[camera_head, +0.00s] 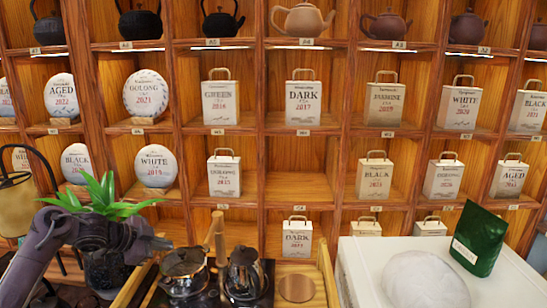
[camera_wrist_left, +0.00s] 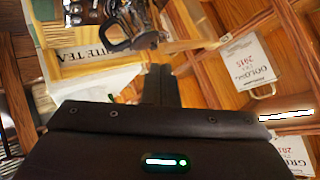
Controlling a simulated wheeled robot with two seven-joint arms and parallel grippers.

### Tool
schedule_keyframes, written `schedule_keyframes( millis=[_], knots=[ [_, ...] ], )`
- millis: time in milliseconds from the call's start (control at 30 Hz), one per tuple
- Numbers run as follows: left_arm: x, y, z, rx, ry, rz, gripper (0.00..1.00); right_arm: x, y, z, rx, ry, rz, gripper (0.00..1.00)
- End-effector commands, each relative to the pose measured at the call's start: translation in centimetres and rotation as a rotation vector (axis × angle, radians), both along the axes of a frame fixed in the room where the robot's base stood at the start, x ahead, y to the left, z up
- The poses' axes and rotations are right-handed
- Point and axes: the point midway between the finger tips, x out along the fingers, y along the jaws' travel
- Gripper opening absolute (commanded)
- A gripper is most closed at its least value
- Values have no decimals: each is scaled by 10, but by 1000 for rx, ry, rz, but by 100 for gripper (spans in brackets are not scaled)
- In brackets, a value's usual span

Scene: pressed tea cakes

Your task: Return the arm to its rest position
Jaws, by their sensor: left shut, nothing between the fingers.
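My left arm comes in from the lower left in the head view. Its gripper (camera_head: 160,242) is in front of the lower left shelves, beside the wooden tea tray and partly over a potted plant. In the left wrist view the gripper fingers (camera_wrist_left: 160,72) are together, with nothing between them. My right arm and gripper are in neither view.
A wooden shelf holds boxed teas such as a white box (camera_head: 224,174) and round cakes (camera_head: 156,168). A green plant (camera_head: 102,195), dark teapots (camera_head: 245,273) and a white counter (camera_head: 362,270) with a green bag (camera_head: 478,240) stand in front.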

Motion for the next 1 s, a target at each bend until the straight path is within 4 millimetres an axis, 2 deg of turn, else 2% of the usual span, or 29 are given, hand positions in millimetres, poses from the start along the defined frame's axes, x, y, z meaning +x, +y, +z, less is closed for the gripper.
schedule_keyframes(
  millis=[100,333,567,667,800,1000],
  knots=[
    [-1,-11,-16,24,-2,11,0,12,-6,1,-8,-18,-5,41],
    [-8,-38,-52,74,-9,49,0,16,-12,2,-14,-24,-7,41],
    [-33,-78,-99,119,-7,130,0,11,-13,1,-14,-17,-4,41],
    [-59,-99,-123,128,10,201,0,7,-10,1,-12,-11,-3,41],
    [-114,-121,-147,111,71,356,0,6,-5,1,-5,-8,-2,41],
    [-207,-123,-161,60,244,616,0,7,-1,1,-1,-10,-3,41]
  ],
)
